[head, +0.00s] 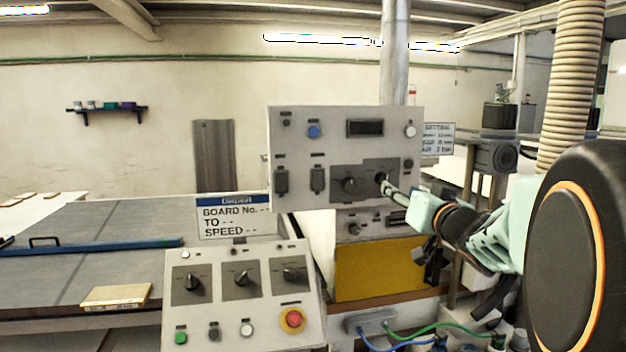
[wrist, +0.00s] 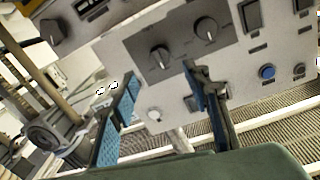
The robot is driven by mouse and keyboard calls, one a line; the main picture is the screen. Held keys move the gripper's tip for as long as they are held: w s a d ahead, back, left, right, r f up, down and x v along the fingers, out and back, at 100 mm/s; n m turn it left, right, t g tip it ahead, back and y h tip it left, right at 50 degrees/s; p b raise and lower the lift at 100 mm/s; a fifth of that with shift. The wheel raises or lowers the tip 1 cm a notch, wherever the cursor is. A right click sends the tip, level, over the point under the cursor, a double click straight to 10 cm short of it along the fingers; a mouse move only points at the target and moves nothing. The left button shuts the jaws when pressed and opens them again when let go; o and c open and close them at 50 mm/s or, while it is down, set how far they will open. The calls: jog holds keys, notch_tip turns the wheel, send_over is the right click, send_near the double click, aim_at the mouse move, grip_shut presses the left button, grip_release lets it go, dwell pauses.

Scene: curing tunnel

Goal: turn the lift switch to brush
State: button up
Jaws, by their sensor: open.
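No switch label is legible, so I cannot tell by name which knob is the lift switch. The upright grey panel (head: 300,150) has two dark rotary knobs on a darker plate: a left knob (head: 349,185) and a right knob (head: 382,179). My gripper (head: 389,187) is at the right knob and partly covers it. In the wrist view the picture is turned over; that same knob (wrist: 160,57) lies between the tips of my open gripper (wrist: 160,75), and the other knob (wrist: 206,29) is outside them. Contact is not clear. The pointer settings are too small to read.
A sloped console (head: 215,320) stands lower left with three knobs, several buttons and a red stop button (head: 292,319). A sign (head: 235,215) stands above it. A yellow panel (head: 375,268) is below the upright panel. A ribbed hose (head: 570,80) hangs at the right.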

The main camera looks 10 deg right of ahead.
jog(key=w, duration=0.9)
jog(key=shift+w+d, duration=0.15)
jog(key=shift+c, duration=0.6)
jog(key=c, duration=1)
jog(key=shift+c, duration=0.2)
jog(key=shift+n, duration=0.3)
jog(key=n+b, duration=0.6)
jog(key=n, duration=0.4)
jog(key=shift+f+t, duration=0.15)
jog(key=shift+t, duration=0.15)
jog(key=shift+n, duration=0.5)
